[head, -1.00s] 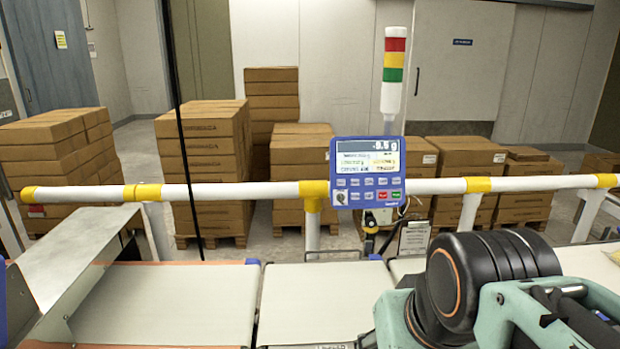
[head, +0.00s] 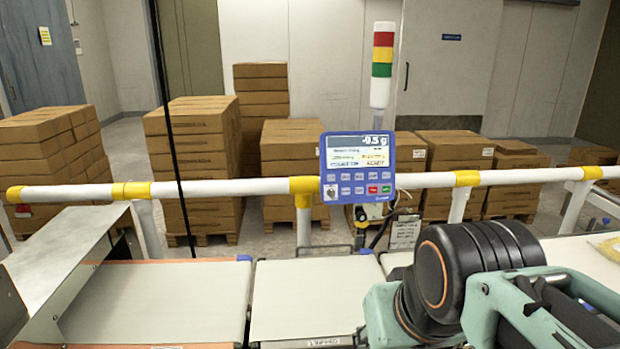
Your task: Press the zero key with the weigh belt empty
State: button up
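The blue weigher panel (head: 358,167) is mounted at the white and yellow rail, in the middle of the head view. Its display (head: 358,141) reads about -9.5 g, though the digits are small. Below are rows of small keys (head: 345,184), with a red and a green key at the right; I cannot read which is the zero key. The weigh belt (head: 305,298), the middle white section, shows bare in its visible part. My arm covers the lower right, and my gripper is out of view.
A rail (head: 230,188) runs across behind the belts. A metal guard (head: 62,262) stands over the left belt (head: 160,293). A yellowish item (head: 606,246) lies on the right belt at the edge. A red, yellow and green light tower (head: 382,62) and stacked cartons (head: 195,160) stand behind.

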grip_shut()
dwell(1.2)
